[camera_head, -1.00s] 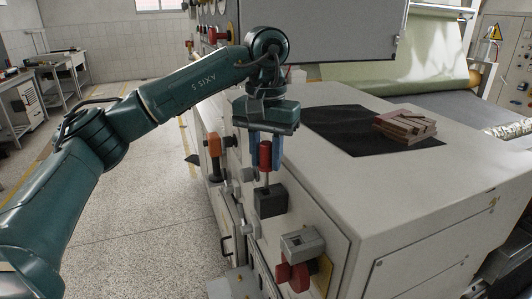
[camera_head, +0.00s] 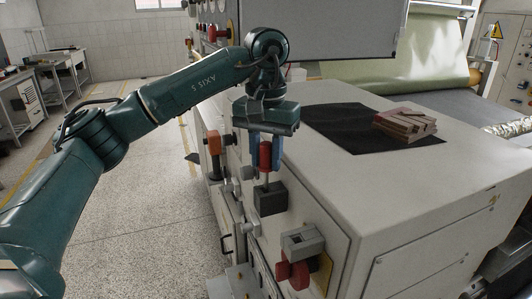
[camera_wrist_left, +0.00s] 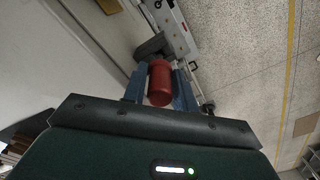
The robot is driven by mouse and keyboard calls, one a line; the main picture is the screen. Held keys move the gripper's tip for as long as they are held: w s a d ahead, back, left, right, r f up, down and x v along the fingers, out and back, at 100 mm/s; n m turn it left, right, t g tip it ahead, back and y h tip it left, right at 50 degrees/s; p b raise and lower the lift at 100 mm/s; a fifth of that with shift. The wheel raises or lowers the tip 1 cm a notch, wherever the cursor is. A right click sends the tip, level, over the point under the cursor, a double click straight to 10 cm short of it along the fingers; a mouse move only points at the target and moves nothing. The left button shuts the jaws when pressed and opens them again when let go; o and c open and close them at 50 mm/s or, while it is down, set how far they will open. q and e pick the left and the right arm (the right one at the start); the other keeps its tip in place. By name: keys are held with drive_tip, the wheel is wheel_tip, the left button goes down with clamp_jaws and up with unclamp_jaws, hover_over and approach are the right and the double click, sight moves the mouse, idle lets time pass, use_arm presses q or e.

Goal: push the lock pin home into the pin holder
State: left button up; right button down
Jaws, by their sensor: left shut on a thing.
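The lock pin has a red cylindrical handle (camera_head: 265,156) and a thin metal shaft below it. It stands upright over the dark block-shaped pin holder (camera_head: 270,198), with part of its shaft showing above the block. How deep the tip sits is hidden. My left gripper (camera_head: 265,162) points down and is shut on the red handle, with a blue finger on each side. In the left wrist view the red handle (camera_wrist_left: 160,82) sits between the blue fingers, with the dark holder (camera_wrist_left: 150,46) beyond it. My right gripper is not in view.
A grey bracket with a red knob (camera_head: 298,262) stands nearer on the cabinet's side. An orange-handled part (camera_head: 214,143) is left of the gripper. Floor at left is clear.

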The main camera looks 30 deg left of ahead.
sight(266, 165)
use_arm(q)
drive_tip(key=shift+f+b, duration=0.35)
drive_tip(key=shift+f, duration=0.25)
drive_tip(key=shift+f, duration=0.1)
drive_tip(key=shift+f+b, duration=0.4)
drive_tip(key=shift+f, duration=0.1)
drive_tip(key=shift+f, duration=0.1)
drive_tip(key=shift+f+b, duration=0.9)
drive_tip(key=shift+f, duration=0.4)
drive_tip(key=o, duration=1)
drive_tip(key=shift+r, duration=0.1)
drive_tip(key=shift+o, duration=0.2)
